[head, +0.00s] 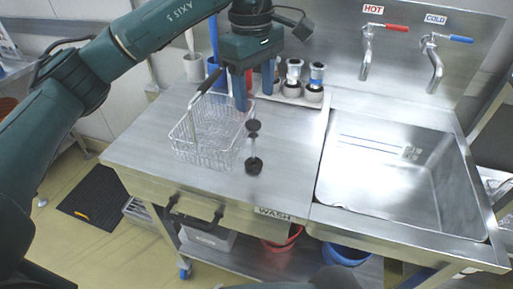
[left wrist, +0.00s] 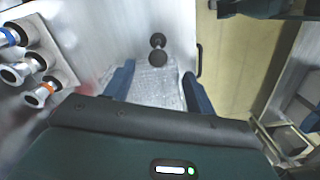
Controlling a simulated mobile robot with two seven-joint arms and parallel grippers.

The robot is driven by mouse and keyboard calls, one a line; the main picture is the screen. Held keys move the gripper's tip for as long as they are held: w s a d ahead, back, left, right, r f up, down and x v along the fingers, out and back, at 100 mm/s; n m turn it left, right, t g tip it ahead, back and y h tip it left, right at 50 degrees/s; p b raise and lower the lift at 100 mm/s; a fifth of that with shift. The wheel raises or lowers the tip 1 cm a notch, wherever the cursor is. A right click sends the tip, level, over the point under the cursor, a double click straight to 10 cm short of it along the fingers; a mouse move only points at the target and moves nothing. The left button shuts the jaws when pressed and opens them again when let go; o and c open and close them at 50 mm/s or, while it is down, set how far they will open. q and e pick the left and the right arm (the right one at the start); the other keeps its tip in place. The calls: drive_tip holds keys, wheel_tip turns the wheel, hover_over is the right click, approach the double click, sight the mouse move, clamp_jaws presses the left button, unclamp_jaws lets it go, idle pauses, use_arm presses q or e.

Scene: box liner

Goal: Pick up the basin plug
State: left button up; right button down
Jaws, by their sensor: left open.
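The basin plug (head: 254,166) appears as a black dumbbell-like piece, with two dark ends joined by a thin stem, on the steel counter just right of the wire basket. It also shows in the left wrist view (left wrist: 157,57), beyond the fingertips. My left gripper (head: 254,99) is open, its fingers pointing down above the counter, behind the plug and apart from it. In the left wrist view its two fingers (left wrist: 157,88) stand wide apart with the basket's wire mesh showing between and below them. My right gripper does not show.
The wire basket (head: 186,149) with a dark handle stands close to the left gripper. A tray of bottle-like items (head: 318,80) stands at the back. The sink basin (head: 385,178) lies right, under hot and cold taps (head: 434,68). The counter's front is clear.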

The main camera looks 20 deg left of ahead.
sight(253, 133)
use_arm(q)
drive_tip(key=shift+w+a+y, duration=0.2)
drive_tip(key=shift+a+y, duration=0.1)
drive_tip(key=shift+a, duration=0.15)
wheel_tip(253, 133, down, 7)
drive_tip(key=shift+r+p, duration=0.2)
drive_tip(key=shift+p, duration=0.1)
drive_tip(key=shift+d+f+p, duration=0.15)
drive_tip(key=shift+f+p, duration=0.6)
drive_tip(key=shift+f, duration=2.15)
drive_tip(key=shift+c, duration=0.6)
clamp_jaws()
